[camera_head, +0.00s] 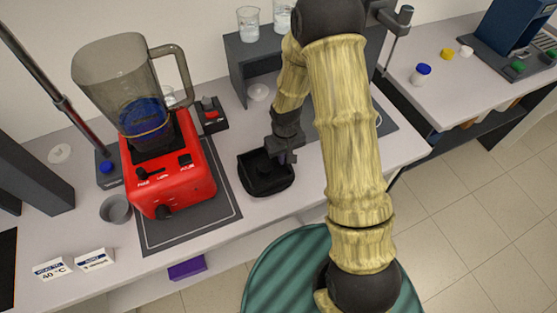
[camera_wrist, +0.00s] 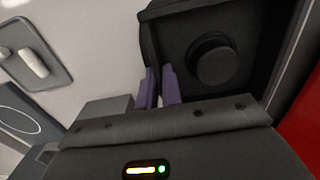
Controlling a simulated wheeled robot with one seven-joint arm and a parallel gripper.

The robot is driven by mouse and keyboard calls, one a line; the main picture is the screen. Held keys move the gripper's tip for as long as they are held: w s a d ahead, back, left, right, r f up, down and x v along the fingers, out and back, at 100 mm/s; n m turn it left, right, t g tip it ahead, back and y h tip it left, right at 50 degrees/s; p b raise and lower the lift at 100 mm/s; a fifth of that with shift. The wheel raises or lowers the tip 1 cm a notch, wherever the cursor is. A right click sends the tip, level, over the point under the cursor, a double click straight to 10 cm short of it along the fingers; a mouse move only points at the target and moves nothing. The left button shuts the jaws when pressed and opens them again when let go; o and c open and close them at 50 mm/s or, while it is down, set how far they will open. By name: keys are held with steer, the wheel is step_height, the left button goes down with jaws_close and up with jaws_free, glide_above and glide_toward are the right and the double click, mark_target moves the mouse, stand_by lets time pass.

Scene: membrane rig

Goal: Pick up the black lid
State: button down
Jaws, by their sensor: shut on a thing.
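The black lid (camera_head: 262,184) is a dark, squarish piece with a round knob in its middle, on or just above the white table right of the red blender. I cannot tell whether it touches the table. In the wrist view the lid (camera_wrist: 248,22) and its knob fill the upper right. My gripper (camera_head: 286,158) is at the lid's upper right edge. In the wrist view the two purple fingertips of my gripper (camera_wrist: 161,84) are close together on the lid's edge wall, beside the knob. They are shut on that wall. The fingers are small and partly hidden in the head view.
The red blender (camera_head: 184,188) with its clear jug (camera_head: 115,80) stands left of the lid on a dark mat. A small grey bowl (camera_head: 116,209) and two label cards are farther left. A dark shelf (camera_head: 240,70) with beakers stands behind. The table's front edge is close.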

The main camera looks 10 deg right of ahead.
step_height(320, 180, up, 10)
steer(key=b, duration=0.2)
steer(key=shift+r, duration=0.15)
steer(key=shift+w, duration=0.1)
stand_by(1.2)
